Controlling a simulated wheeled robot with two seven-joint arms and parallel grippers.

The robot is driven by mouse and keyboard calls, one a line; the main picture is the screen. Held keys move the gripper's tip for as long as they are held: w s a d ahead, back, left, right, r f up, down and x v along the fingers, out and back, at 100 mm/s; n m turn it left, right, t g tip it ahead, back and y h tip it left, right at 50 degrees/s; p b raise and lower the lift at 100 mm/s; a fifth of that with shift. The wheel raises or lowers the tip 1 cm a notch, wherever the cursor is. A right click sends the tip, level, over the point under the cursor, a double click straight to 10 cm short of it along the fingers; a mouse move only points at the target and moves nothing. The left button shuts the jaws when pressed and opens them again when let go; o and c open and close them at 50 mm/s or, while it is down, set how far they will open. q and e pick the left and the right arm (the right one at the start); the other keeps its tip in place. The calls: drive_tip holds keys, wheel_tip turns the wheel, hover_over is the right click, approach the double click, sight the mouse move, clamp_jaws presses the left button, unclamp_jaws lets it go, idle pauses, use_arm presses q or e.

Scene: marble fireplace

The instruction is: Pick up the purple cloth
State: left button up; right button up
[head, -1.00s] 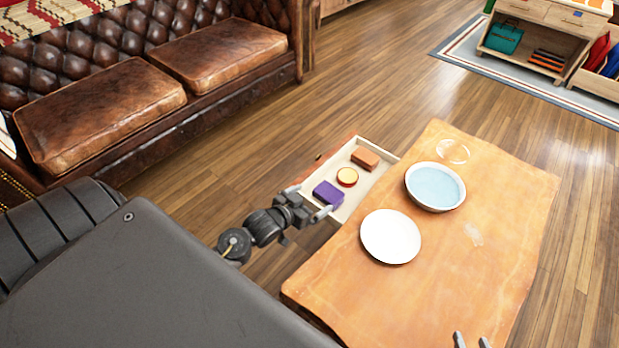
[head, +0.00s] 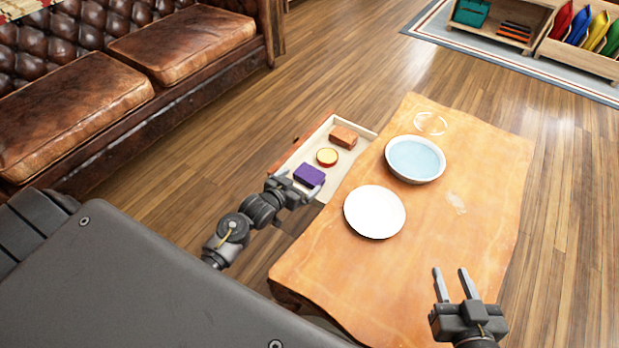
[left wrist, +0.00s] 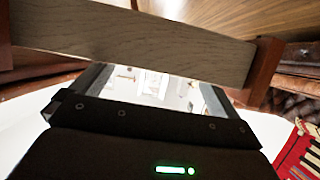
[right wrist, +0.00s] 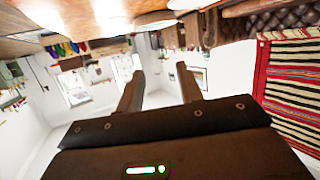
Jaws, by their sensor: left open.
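The purple cloth (head: 309,175) is a small folded block in the near end of an open drawer (head: 347,165). My left gripper (head: 301,192) is open beside the drawer's near end, close to the cloth; whether it touches the drawer is unclear. In the left wrist view its spread fingers (left wrist: 155,88) are close to a wooden board that looks like part of the drawer, and the cloth is not visible. My right gripper (head: 452,270) is open and empty over the table's near right part; its parted fingers also show in the right wrist view (right wrist: 160,88).
The drawer also holds a round red-and-yellow item (head: 327,157) and a brown block (head: 343,136). A white plate (head: 375,212), a bowl of bluish content (head: 415,160) and a clear glass item (head: 431,123) stand on the wooden table (head: 470,235). A leather sofa (head: 70,115) is at left.

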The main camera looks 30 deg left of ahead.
sight(305, 178)
use_arm(q)
drive_tip(key=b+x, duration=0.1)
drive_tip(key=x, duration=0.3)
drive_tip(key=shift+w, duration=0.15)
drive_tip(key=shift+w+d, duration=0.1)
drive_tip(key=shift+w, duration=0.05)
use_arm(e)
drive_tip(key=a+r+y, duration=0.1)
drive_tip(key=a+r+t, duration=0.1)
drive_tip(key=r, duration=0.1)
drive_tip(key=a+r+n+t+y, duration=0.1)
drive_tip(key=shift+r+y, duration=0.3)
drive_tip(key=shift+r, duration=0.05)
use_arm(q)
drive_tip(key=shift+c, duration=0.4)
drive_tip(key=c, duration=0.6)
use_arm(e)
drive_tip(key=shift+d, duration=0.1)
